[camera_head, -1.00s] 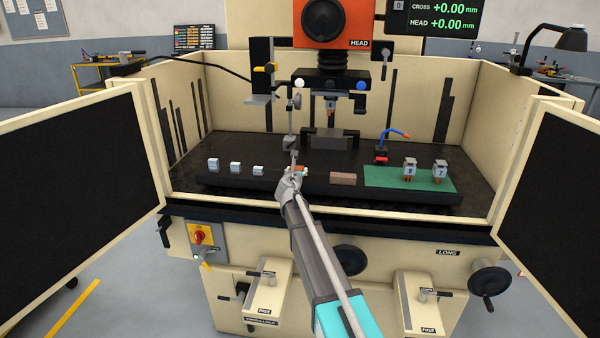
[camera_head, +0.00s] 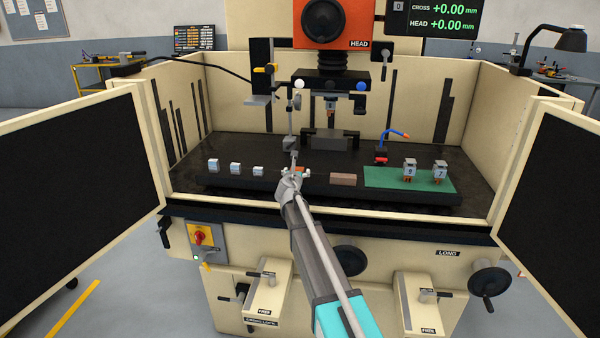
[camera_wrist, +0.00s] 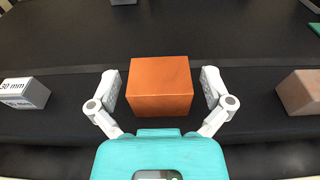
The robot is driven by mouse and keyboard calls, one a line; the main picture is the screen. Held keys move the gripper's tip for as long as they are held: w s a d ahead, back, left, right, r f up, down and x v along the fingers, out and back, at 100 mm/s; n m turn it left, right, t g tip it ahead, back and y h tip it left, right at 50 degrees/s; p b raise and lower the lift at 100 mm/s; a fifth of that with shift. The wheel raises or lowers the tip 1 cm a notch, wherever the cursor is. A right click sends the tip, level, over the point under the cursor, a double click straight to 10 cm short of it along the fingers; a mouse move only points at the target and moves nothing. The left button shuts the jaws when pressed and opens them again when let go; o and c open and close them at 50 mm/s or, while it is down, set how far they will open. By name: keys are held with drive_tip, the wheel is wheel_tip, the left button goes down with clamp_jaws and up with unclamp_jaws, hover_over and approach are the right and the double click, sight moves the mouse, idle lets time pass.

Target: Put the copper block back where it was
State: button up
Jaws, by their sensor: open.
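The copper block (camera_wrist: 160,88) is an orange cube in the middle of the wrist view, on the black table. My gripper (camera_wrist: 161,86) is open, with one white finger on each side of the block. A narrow gap shows at the left finger and at the right finger. In the head view the copper block (camera_head: 297,169) is a small orange patch, mostly hidden behind my gripper (camera_head: 293,173).
A brownish block (camera_head: 343,179) lies to the right, before a green mat (camera_head: 385,181) with two numbered electrodes (camera_head: 410,168). Several silver gauge blocks (camera_head: 235,168) stand to the left; one marked 30 mm (camera_wrist: 24,93) is nearest. A grey vise-like block (camera_head: 331,141) is behind.

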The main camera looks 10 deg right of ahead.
drive_tip(key=p+v, duration=0.1)
drive_tip(key=v, duration=1.1)
drive_tip(key=shift+p, duration=0.35)
drive_tip(key=shift+f, duration=0.1)
drive_tip(key=s+d+f+m+g, duration=0.4)
drive_tip(key=s+f+m, duration=0.1)
drive_tip(key=s+m, duration=0.35)
drive_tip(key=s+d+f+m+g, duration=0.5)
drive_tip(key=s+m, duration=0.2)
drive_tip(key=m, duration=0.3)
drive_tip(key=s+a+f+m+g+y, duration=0.2)
drive_tip(key=s+f+m+g, duration=0.1)
drive_tip(key=s+m, duration=0.4)
drive_tip(key=s+a+f+m+g+y, duration=0.2)
drive_tip(key=s+m, duration=0.5)
drive_tip(key=s, duration=0.4)
drive_tip(key=shift+s+f+g+y, duration=0.15)
drive_tip(key=shift+f+g+y, duration=0.3)
drive_tip(key=shift+g, duration=0.25)
drive_tip(key=shift+a+r, duration=0.1)
